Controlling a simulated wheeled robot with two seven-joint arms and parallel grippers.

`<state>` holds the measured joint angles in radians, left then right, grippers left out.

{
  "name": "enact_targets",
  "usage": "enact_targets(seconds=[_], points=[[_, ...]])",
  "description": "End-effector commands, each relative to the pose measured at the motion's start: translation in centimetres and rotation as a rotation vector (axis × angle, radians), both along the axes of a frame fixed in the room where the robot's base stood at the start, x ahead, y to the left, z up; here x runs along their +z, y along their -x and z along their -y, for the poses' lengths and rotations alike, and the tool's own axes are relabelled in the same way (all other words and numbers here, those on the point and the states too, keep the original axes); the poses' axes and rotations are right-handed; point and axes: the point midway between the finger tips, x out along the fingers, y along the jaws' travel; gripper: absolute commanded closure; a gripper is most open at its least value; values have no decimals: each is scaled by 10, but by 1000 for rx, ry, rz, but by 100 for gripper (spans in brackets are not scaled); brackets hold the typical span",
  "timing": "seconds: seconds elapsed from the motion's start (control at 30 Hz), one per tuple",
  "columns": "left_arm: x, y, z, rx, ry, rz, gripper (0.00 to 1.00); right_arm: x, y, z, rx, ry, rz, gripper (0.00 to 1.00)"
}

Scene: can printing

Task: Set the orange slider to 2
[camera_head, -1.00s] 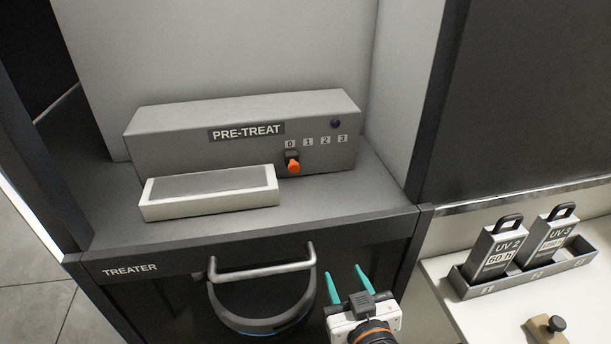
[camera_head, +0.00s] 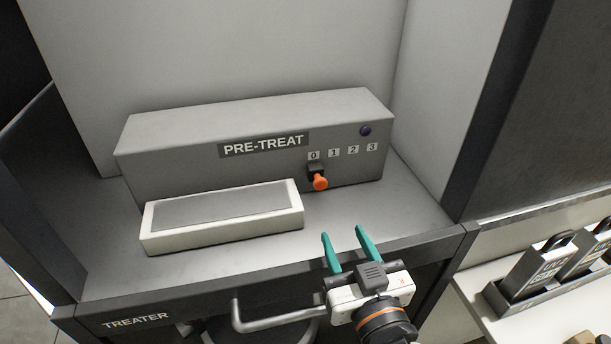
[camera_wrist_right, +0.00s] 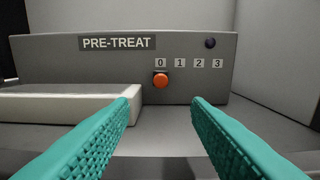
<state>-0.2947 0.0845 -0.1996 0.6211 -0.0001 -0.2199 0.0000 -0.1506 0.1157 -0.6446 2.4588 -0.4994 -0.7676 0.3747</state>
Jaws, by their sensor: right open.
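The orange slider (camera_head: 320,182) is a small round knob on a black stem on the front of the grey PRE-TREAT box (camera_head: 215,165). It sits under the label 0, with labels 1, 2 and 3 (camera_head: 372,147) running to its right. My right gripper (camera_head: 345,243) is open and empty, in front of and below the slider, over the cabinet's front edge. In the right wrist view the slider (camera_wrist_right: 161,80) shows between the two teal fingers (camera_wrist_right: 160,105), left of their middle and beyond their tips. My left gripper is not in view.
A white tray-like block with a grey top (camera_head: 225,217) stands left of the slider. A dark blue button (camera_head: 365,131) is at the box's upper right. The TREATER cabinet has a front handle (camera_head: 275,318). A UV block rack (camera_head: 510,303) is at right.

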Motion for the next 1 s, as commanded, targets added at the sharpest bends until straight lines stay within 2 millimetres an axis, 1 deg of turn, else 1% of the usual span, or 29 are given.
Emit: enact_targets(seconds=[0.13, 0.27, 0.4, 0.5, 0.7, 0.83, 1.0], points=[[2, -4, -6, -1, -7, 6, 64, 3, -4, -1, 0, -2, 4, 56], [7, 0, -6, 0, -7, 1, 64, 4, -20, -6, -1, -2, 5, 56], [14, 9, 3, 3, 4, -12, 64, 5, -47, -15, -1, 0, 6, 56], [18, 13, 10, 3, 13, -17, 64, 5, -66, -21, 0, -2, 5, 56], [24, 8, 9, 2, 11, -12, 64, 3, -97, -31, 0, -2, 3, 56], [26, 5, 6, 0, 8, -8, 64, 2, -108, -35, 0, -2, 3, 56], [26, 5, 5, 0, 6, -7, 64, 2, -113, -37, 0, -3, 4, 56]])
